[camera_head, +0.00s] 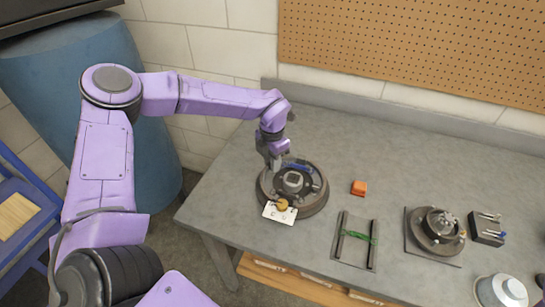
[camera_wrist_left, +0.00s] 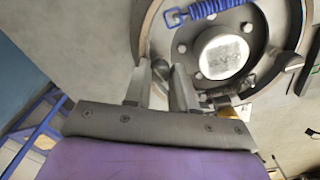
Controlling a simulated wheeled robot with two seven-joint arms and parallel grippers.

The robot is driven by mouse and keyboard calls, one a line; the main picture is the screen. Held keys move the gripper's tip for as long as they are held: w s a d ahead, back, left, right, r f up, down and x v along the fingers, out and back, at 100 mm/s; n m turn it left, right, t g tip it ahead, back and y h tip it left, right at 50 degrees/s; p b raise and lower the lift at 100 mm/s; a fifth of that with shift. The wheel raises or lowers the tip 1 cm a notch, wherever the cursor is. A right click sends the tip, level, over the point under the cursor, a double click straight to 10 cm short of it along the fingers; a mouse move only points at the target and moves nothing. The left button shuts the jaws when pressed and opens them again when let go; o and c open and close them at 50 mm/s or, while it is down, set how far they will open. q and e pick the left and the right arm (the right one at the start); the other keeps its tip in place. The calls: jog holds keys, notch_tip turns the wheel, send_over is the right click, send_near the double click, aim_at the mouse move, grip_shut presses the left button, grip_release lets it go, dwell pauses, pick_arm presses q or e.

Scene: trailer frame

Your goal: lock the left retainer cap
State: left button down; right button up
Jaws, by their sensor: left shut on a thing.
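A round dark brake assembly (camera_head: 318,196) with a light hub (camera_head: 293,182) lies on the bench. In the left wrist view its hub (camera_wrist_left: 222,52) has bolts around it, and a blue spring (camera_wrist_left: 207,9) spans the top. My left gripper (camera_head: 273,161) reaches down at the assembly's left side. In the left wrist view its fingers (camera_wrist_left: 160,76) are shut on a small grey round-ended part (camera_wrist_left: 160,69), seemingly the left retainer cap. The part's lower end is hidden, so I cannot tell whether it is locked. My right gripper is not in view.
A white card (camera_head: 271,213) and a brass-coloured round piece (camera_head: 281,204) are at the assembly's front. The bench behind is clear.

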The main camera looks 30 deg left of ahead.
pick_arm(q)
jog(key=shift+w+r+m+p, duration=0.1)
jog(key=shift+m+p, duration=0.2)
jog(key=shift+m, duration=0.3)
jog(key=shift+w+r+m+p, duration=0.1)
jog(key=shift+m+p, duration=0.15)
jog(key=shift+m, duration=0.65)
jog(key=c, duration=1)
grip_release()
jog(key=shift+c, duration=0.2)
jog(key=shift+o, duration=0.6)
jog(key=shift+s+f, duration=0.1)
jog(key=shift+s, duration=0.05)
notch_tip(320, 180, up, 11)
jog(key=b, duration=0.2)
jog(key=shift+f, duration=0.2)
